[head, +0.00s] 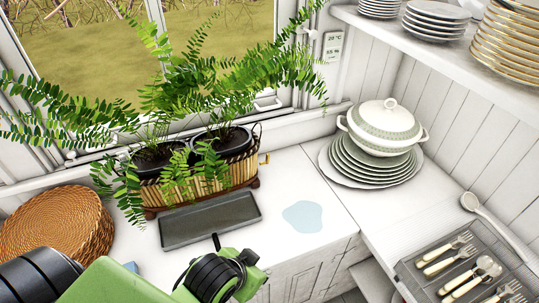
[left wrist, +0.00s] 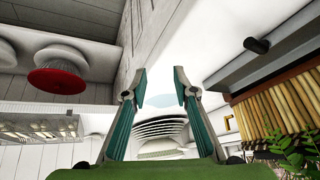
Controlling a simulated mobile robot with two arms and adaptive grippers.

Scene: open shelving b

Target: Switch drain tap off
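A wicker planter (head: 200,190) holding two ferns stands on the white counter by the window. A small brass tap (head: 264,158) sticks out from its right end. The brass tap also shows in the left wrist view (left wrist: 229,121), right of the fingers and apart from them. The exact angle of its handle is too small to tell. My left gripper (left wrist: 160,85) is open and empty, its two fingers spread apart. In the head view my green and black left arm is at the bottom, in front of the tray, and its fingertips are hidden. My right gripper is not in view.
A grey tray (head: 210,220) lies in front of the planter. A pale blue puddle (head: 302,216) is on the counter to its right. Stacked plates with a tureen (head: 385,120) stand in the corner. A cutlery tray (head: 465,270) is at lower right, a woven mat (head: 55,230) at left.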

